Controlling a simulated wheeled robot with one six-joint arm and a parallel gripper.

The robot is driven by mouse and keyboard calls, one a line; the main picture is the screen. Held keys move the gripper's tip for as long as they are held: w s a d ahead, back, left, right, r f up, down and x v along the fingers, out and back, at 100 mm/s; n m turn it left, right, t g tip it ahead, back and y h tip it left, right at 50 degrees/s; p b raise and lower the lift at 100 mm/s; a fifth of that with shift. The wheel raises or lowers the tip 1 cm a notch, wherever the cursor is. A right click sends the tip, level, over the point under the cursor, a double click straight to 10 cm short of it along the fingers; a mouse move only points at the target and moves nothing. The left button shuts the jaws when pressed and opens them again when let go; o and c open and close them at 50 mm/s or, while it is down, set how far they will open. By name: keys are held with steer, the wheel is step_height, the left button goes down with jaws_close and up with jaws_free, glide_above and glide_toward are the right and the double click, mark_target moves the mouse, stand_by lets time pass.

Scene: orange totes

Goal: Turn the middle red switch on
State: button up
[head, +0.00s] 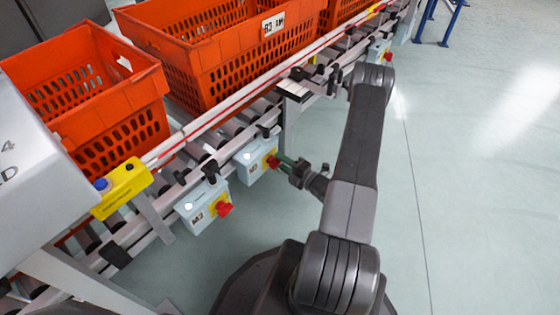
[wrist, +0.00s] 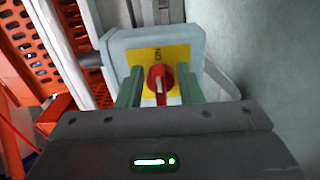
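The middle red switch (head: 272,160) sits on a yellow plate on a pale box (head: 247,163) fixed to the conveyor's side. In the wrist view the red knob (wrist: 160,79) faces me, with a pale line running nearly upright on it. My gripper (head: 287,163) reaches it from the right, its green fingers pointing at the box. In the wrist view my gripper (wrist: 159,88) is open, with one finger on each side of the knob. A narrow gap shows on both sides, and I cannot tell whether either finger touches.
A nearer box (head: 202,205) carries another red switch (head: 224,209); a third box (head: 378,52) is farther along the conveyor. Orange totes (head: 135,95) stand on the rollers. A yellow box with a blue button (head: 122,188) is at left. The floor to the right is clear.

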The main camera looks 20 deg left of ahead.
steer(key=p+v, duration=0.2)
steer(key=v, duration=1)
steer(key=shift+s+d, duration=0.25)
steer(key=shift+d, duration=0.1)
steer(key=b+x, duration=0.2)
steer(key=x, duration=1.2)
steer(key=shift+w, duration=0.1)
steer(key=shift+d, duration=0.1)
